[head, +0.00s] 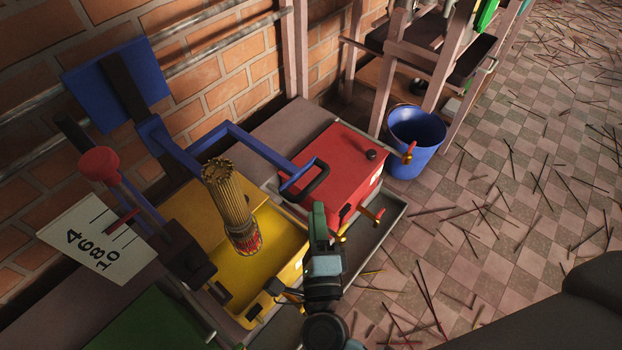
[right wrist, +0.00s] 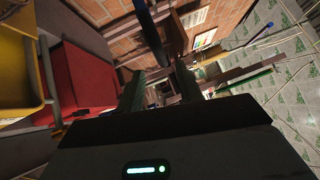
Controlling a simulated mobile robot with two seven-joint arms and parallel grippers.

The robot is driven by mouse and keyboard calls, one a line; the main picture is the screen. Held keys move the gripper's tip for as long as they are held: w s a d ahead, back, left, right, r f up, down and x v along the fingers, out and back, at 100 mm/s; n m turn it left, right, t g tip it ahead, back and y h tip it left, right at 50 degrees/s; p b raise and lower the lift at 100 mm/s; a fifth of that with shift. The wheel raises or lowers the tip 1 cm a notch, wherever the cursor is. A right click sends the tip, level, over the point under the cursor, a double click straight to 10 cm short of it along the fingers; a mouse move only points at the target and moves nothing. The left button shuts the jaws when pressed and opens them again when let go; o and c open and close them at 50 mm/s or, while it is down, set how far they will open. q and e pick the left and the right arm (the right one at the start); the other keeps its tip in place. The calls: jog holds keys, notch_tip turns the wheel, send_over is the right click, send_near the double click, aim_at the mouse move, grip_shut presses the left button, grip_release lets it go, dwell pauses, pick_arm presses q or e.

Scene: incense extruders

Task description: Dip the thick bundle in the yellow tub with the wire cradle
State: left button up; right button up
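A thick bundle of thin tan sticks (head: 230,200) stands slightly tilted over the yellow tub (head: 297,265), its reddish lower end at or just above the inside of the tub. I cannot tell whether it touches the liquid. A blue lever frame (head: 245,142) runs past the bundle to a black handle (head: 318,177); any wire of the cradle is too small to make out. My right gripper (head: 318,212) is just below the handle. In the right wrist view its fingers (right wrist: 160,82) are apart, with the dark handle bar (right wrist: 152,38) ahead between them. My left gripper is out of view.
A red box with taps (head: 345,165) stands behind the tub, a green one (head: 140,325) in front. A numbered white card (head: 97,238) and red-knobbed lever (head: 99,164) are at left. A blue bucket (head: 415,140) stands on the tiled floor, which is strewn with sticks.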

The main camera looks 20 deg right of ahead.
aim_at(313, 182)
jog(key=shift+b+x, duration=0.4)
jog(key=shift+x, duration=3.45)
grip_shut()
